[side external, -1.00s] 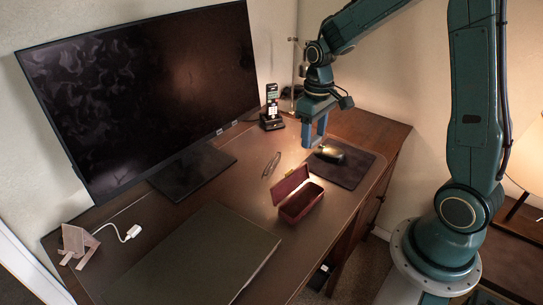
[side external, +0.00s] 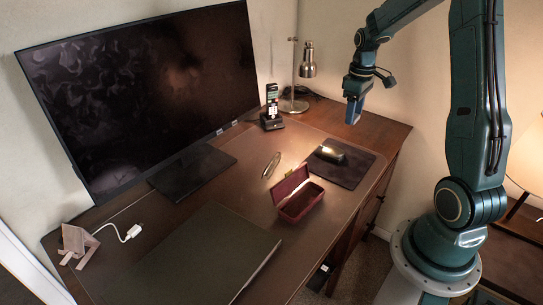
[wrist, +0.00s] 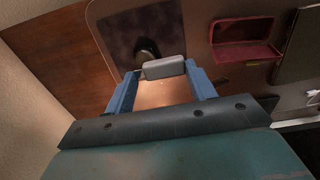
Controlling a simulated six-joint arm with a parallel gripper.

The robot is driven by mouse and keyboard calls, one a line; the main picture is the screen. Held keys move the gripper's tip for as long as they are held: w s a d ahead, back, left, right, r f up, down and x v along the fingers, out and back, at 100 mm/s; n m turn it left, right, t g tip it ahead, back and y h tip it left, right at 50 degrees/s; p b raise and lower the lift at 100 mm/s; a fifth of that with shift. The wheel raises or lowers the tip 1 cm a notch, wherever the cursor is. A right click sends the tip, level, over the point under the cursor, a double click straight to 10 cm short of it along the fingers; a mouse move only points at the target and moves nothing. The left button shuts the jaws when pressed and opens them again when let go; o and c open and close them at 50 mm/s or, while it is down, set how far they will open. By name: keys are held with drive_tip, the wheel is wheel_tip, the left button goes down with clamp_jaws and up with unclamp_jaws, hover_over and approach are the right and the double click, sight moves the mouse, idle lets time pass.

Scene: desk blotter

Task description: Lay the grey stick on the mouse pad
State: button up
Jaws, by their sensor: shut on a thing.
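My gripper (side external: 352,112) is raised well above the back right of the desk, apart from the mouse pad. In the wrist view my gripper (wrist: 163,80) is shut on the grey stick (wrist: 164,68), a small rounded bar held crosswise between the blue fingertips. I cannot make out the stick in the side view. The dark mouse pad (side external: 348,174) lies flat at the desk's right side, with a mouse (side external: 329,155) on it. The mouse pad (wrist: 115,38) also shows in the wrist view, with the mouse partly hidden behind the stick.
An open red case (side external: 297,198) stands left of the pad. A thin looped object (side external: 271,165) lies behind it. A lamp (side external: 307,62) and a docked phone (side external: 272,107) stand at the back. A dark flat slab (side external: 200,255) lies in front. The pad's front part is clear.

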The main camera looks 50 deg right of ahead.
hover_over(342, 173)
wheel_tip(342, 173, down, 16)
drive_tip(key=shift+d+f, duration=0.1)
drive_tip(key=shift+d, duration=0.05)
idle(0.5)
drive_tip(key=shift+f, duration=0.15)
drive_tip(key=shift+f, duration=1.75)
drive_tip(key=shift+f, duration=0.1)
drive_tip(key=o, duration=1)
drive_tip(key=shift+c, duration=0.2)
wheel_tip(342, 173, up, 12)
